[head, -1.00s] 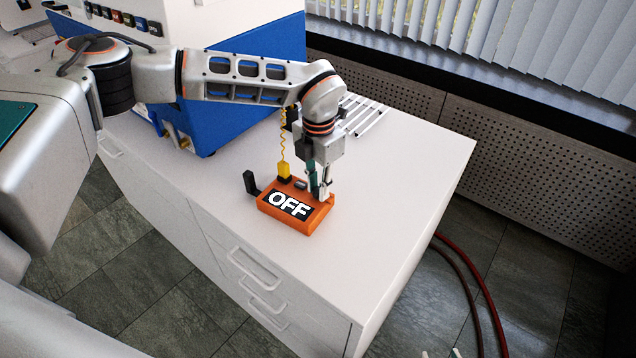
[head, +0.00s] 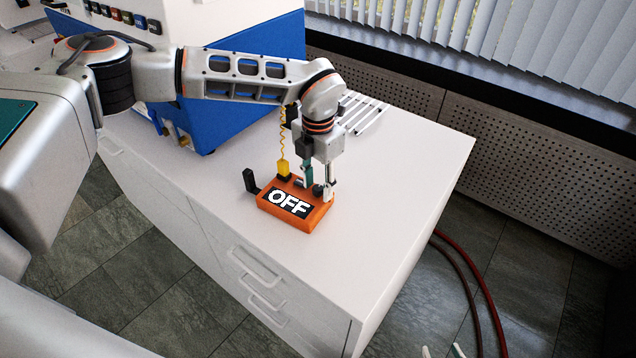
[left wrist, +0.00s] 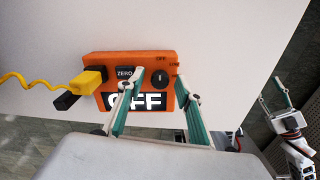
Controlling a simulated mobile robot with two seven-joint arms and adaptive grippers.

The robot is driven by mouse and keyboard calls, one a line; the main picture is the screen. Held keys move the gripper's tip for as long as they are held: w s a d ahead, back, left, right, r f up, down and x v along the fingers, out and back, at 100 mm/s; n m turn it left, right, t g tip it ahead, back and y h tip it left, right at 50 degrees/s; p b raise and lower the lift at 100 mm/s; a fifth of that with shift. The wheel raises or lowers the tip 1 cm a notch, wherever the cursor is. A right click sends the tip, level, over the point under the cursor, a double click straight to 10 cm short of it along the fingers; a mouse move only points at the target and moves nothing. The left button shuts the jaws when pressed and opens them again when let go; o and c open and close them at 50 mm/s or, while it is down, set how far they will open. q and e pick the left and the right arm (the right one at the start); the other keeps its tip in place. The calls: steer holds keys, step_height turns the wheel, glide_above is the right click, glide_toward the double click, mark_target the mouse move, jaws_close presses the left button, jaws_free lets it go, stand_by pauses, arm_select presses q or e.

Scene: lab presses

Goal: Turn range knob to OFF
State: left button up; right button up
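The orange meter (head: 268,209) lies on the white cabinet top, its display (head: 289,205) reading OFF. Its dark round range knob (head: 318,190) is on the right part of its top face. My left gripper (head: 318,186) points down over the meter, fingers apart on either side of the knob. Contact cannot be told. My right gripper (left wrist: 275,93) is open, empty, far off at the right; its tips show at the head view's bottom edge.
A yellow plug (head: 284,169) with a coiled cord and a black plug (head: 250,181) are at the meter's left side. A blue and white machine (head: 245,90) stands behind. White rods (head: 365,115) lie behind the arm. The cabinet top right of the meter is clear.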

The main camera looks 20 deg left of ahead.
mark_target(318, 187)
arm_select(q)
step_height(318, 187, up, 12)
stand_by(0.6)
